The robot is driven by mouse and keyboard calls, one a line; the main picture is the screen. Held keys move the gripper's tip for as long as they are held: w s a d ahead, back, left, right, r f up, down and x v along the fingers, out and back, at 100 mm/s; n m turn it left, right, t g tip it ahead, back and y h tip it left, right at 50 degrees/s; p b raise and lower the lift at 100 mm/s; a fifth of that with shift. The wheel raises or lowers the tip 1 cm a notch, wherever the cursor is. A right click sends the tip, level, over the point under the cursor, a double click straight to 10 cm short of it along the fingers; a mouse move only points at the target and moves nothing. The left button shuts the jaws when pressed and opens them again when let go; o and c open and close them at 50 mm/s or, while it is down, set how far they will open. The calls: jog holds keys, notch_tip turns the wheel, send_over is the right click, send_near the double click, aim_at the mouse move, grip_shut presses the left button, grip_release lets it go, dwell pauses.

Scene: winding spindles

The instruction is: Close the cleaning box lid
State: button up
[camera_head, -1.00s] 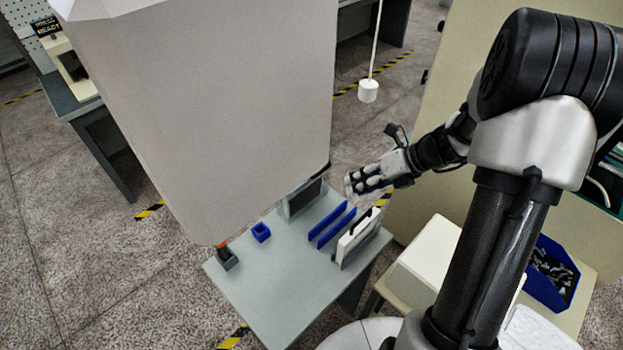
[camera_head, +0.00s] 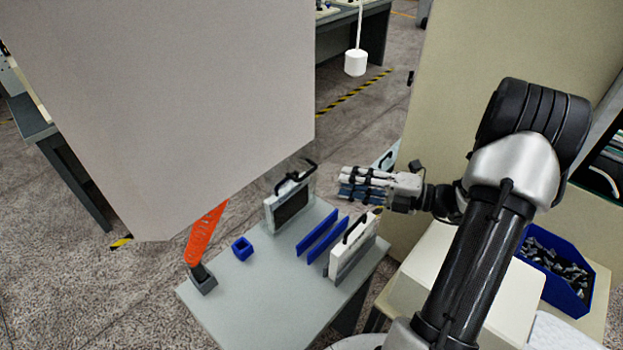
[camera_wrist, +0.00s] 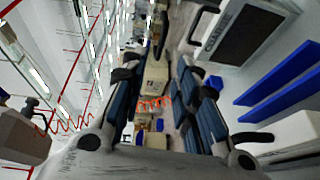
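A white case with a dark front panel and black handle (camera_head: 289,202) stands on the grey table's far edge in the head view. A second white case with a black handle (camera_head: 352,247) stands at the table's right side. My gripper (camera_head: 345,184) is above the table's far right side, apart from both cases. Its fingers (camera_wrist: 165,90) are spread with nothing between them.
Two blue slats (camera_head: 321,236) stand between the cases. A small blue square holder (camera_head: 242,248) and an orange coil in a grey holder (camera_head: 203,278) are on the table's left. A large pale panel (camera_head: 170,90) blocks the upper left. A blue parts bin (camera_head: 553,270) is at right.

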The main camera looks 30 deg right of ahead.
jog(key=b+x, duration=0.1)
jog(key=x, duration=0.9)
jog(key=shift+b, duration=0.3)
jog(key=shift+f, duration=0.1)
jog(key=shift+c, duration=0.2)
grip_shut()
